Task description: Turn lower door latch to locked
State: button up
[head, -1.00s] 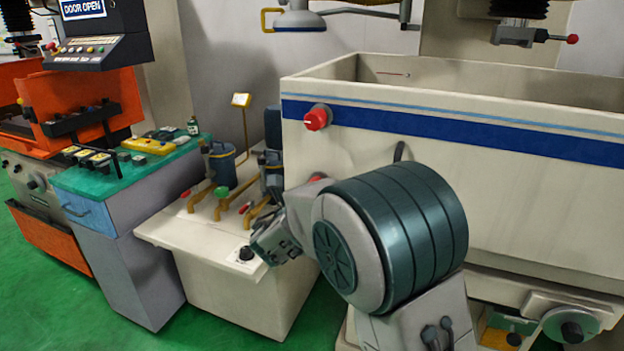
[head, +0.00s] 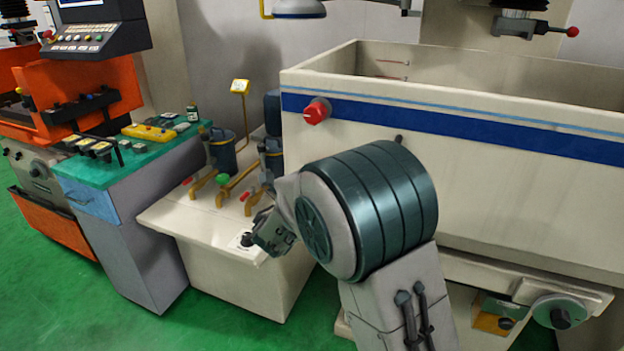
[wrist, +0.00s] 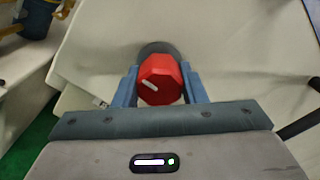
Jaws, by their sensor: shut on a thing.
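The lower door latch is a red faceted knob (wrist: 159,78) with a short white slanted mark and a dark round base on the pale tank wall. In the wrist view my gripper (wrist: 160,72) has its two blue-grey fingers closed on either side of this knob, holding it. In the head view the lower latch and my fingertips are hidden behind my arm. The upper latch, a red knob (head: 316,111) with a white mark, sits on the tank's blue stripe, untouched.
The tank (head: 520,190) fills the right side. A pale cabinet (head: 200,225) with blue filter canisters and yellow pipes stands left of it. A teal-topped bench (head: 125,160) and an orange machine (head: 50,105) are further left. Green floor shows in front.

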jog(key=shift+a+r, duration=0.15)
jog(key=shift+a, duration=0.1)
jog(key=o, duration=1)
jog(key=shift+a, duration=0.15)
jog(key=shift+d, duration=0.25)
jog(key=shift+s+a+f, duration=0.2)
jog(key=shift+s+a, duration=0.05)
jog(key=shift+s, duration=0.25)
jog(key=b+v, duration=0.2)
jog(key=v, duration=1)
jog(key=shift+s+a+r, duration=0.1)
jog(key=shift+s+r, duration=0.05)
jog(key=shift+s, duration=0.25)
